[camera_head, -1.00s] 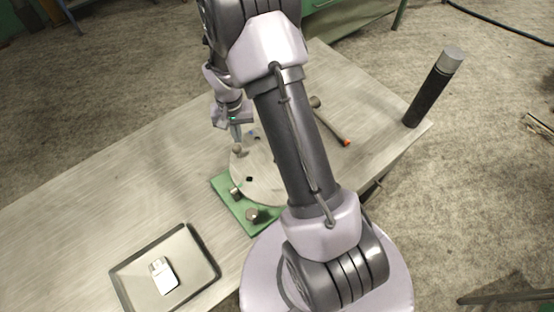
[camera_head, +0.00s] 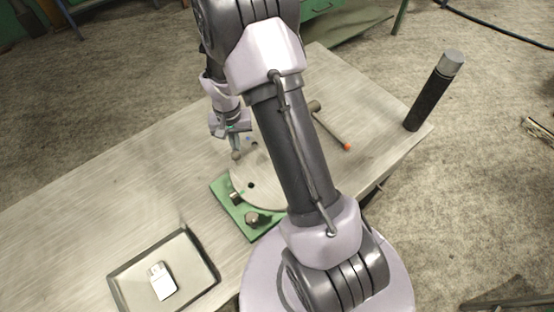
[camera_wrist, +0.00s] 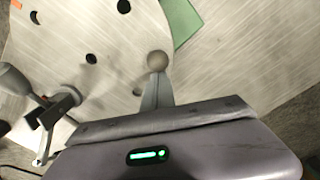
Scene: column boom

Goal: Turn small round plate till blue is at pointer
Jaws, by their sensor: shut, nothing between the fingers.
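The round pale plate (camera_head: 240,178) sits on a green base (camera_head: 225,205), partly hidden by my arm; it also fills much of the wrist view (camera_wrist: 100,30). A small blue mark (camera_head: 248,138) lies near its far edge. A black spot (camera_head: 251,185) and a small green mark (camera_head: 242,193) are nearer the front. A grey round-topped knob (camera_head: 236,155) stands near the plate's left rim, also in the wrist view (camera_wrist: 158,60). My gripper (camera_head: 235,149) is shut and empty, its tips against or just beside the knob. I cannot tell surely which part is the pointer.
Metal pieces (camera_head: 254,218) stand on the green base. A tray (camera_head: 203,262) with a white object (camera_head: 162,283) is at front left. A dark cylinder (camera_head: 433,92) stands at the table's right corner. An orange-ended tool (camera_head: 335,134) lies behind my arm. The left tabletop is clear.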

